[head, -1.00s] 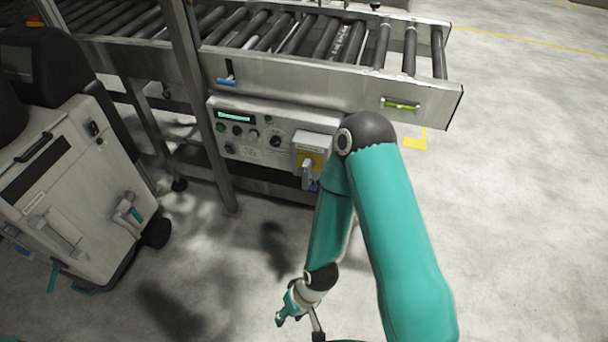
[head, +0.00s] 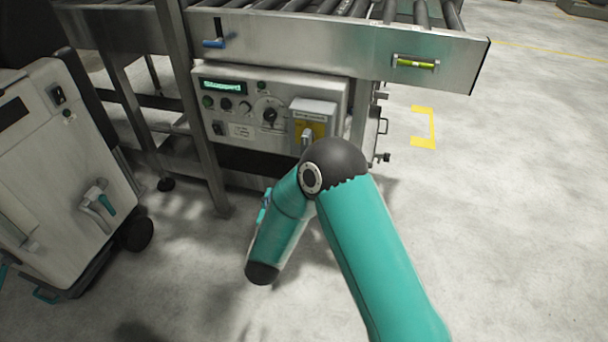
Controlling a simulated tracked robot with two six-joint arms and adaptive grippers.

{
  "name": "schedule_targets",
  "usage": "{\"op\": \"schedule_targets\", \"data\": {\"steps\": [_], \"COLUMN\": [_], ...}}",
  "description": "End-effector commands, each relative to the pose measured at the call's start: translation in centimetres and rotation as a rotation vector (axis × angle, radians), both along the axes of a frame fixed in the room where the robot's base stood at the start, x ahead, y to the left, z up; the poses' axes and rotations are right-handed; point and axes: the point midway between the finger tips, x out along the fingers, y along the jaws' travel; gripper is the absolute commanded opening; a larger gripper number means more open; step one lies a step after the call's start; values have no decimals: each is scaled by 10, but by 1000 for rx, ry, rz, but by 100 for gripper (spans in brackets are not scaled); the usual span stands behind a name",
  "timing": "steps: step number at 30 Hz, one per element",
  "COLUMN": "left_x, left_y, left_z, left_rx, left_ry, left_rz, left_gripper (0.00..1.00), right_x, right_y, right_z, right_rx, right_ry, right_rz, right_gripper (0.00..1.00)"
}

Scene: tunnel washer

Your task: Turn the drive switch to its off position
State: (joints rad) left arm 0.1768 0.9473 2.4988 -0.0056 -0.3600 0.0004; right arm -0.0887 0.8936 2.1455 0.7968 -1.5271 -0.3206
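The control panel (head: 243,132) hangs under the roller conveyor. Its lit display (head: 224,86) reads "Stopped". A black rotary knob (head: 269,115) with a dial sits right of several small buttons. To its right is a grey box with a yellow plate (head: 317,130) and a grey handle (head: 307,135), partly hidden by my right arm's elbow. The labels are too small to tell which is the drive switch. Only a teal bit of what looks like my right gripper (head: 264,207) shows beside the forearm, below the panel and apart from it. My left gripper is out of view.
The conveyor frame (head: 330,45) overhangs the panel, with a blue lever (head: 214,43) and a green level (head: 415,63). A steel leg (head: 196,125) stands left of the panel. A pale wheeled machine (head: 60,160) stands at left. Floor to the right is clear.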

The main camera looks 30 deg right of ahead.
Motion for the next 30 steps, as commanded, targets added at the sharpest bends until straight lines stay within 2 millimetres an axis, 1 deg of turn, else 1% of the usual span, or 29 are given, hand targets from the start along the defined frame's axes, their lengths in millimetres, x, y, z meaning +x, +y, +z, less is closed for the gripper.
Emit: {"op": "schedule_targets", "data": {"steps": [1,3,8,13,17,30], "left_x": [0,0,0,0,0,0], "left_y": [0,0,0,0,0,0], "left_z": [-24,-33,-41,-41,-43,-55], "left_rx": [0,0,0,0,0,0], "left_ry": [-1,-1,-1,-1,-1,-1], "left_rz": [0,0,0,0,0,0], "left_gripper": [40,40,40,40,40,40], "right_x": [0,-3,-7,0,13,73], "right_y": [-4,-10,-17,-28,-45,-115], "right_z": [-7,2,14,17,17,16], "right_rx": [-41,-89,-148,-155,-155,-154], "right_ry": [-41,-81,-123,-128,-129,-129], "right_rz": [-44,-101,-172,-184,-185,-183], "right_gripper": [50,50,50,50,50,50]}}
